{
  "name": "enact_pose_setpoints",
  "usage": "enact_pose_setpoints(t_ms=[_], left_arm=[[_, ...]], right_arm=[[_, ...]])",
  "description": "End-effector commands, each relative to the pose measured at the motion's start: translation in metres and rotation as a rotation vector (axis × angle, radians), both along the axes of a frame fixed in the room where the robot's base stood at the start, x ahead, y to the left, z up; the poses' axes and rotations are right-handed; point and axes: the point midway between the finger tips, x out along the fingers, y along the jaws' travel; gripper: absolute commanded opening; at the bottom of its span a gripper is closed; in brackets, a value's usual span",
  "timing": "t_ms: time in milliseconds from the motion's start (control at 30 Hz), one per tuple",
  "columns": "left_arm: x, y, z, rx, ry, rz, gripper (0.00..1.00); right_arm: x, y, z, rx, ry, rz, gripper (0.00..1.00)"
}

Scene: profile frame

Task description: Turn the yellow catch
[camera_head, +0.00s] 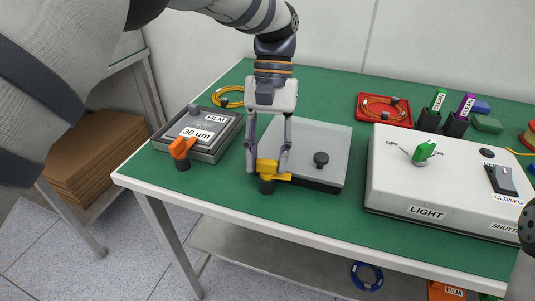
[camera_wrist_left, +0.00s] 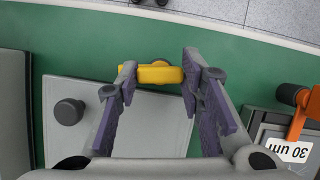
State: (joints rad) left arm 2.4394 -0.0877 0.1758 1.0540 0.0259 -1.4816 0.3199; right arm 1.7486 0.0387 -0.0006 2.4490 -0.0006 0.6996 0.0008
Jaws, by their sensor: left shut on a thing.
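The yellow catch (camera_head: 280,177) sits on a short black post at the front edge of a grey plate (camera_head: 310,140) with a black knob (camera_head: 321,159). My left gripper (camera_head: 268,170) points down over the catch, with one finger on each side of it. In the left wrist view, the yellow catch (camera_wrist_left: 152,74) lies between the fingertips of my left gripper (camera_wrist_left: 157,72), which is shut on it. The fingers hide part of the catch and plate. My right gripper does not show.
Left of the plate is a grey film box (camera_head: 228,140) with an orange catch (camera_head: 181,149). To the right stands a white light box (camera_head: 400,188) with a green switch (camera_head: 424,151). A red tray (camera_head: 365,110) and pen holders are behind. The table's front edge (camera_head: 200,205) is close.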

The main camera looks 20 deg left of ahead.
Motion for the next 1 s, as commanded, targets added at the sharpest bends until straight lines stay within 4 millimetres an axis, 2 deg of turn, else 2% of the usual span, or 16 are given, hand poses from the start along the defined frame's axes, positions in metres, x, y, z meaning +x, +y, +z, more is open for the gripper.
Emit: enact_pose_setpoints(t_ms=[467, 500, 567, 867, 1000], left_arm=[[0.0, 0.0, -0.001, 0.0, 0.002, -0.015, 0.07], [-0.001, 0.0, -0.001, 0.0, 0.002, -0.015, 0.41], [-0.001, 0.0, -0.001, 0.0, 0.002, -0.015, 0.55], [0.001, 0.0, 0.001, 0.0, 0.0, -0.013, 0.55], [0.01, 0.001, 0.021, -0.001, -0.005, -0.012, 0.55]], right_arm=[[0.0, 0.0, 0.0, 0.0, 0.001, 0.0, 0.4], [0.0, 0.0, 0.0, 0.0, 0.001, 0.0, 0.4], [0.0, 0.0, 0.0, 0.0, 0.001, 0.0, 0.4], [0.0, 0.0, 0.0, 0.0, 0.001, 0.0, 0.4], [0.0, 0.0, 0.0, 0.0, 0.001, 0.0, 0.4]])
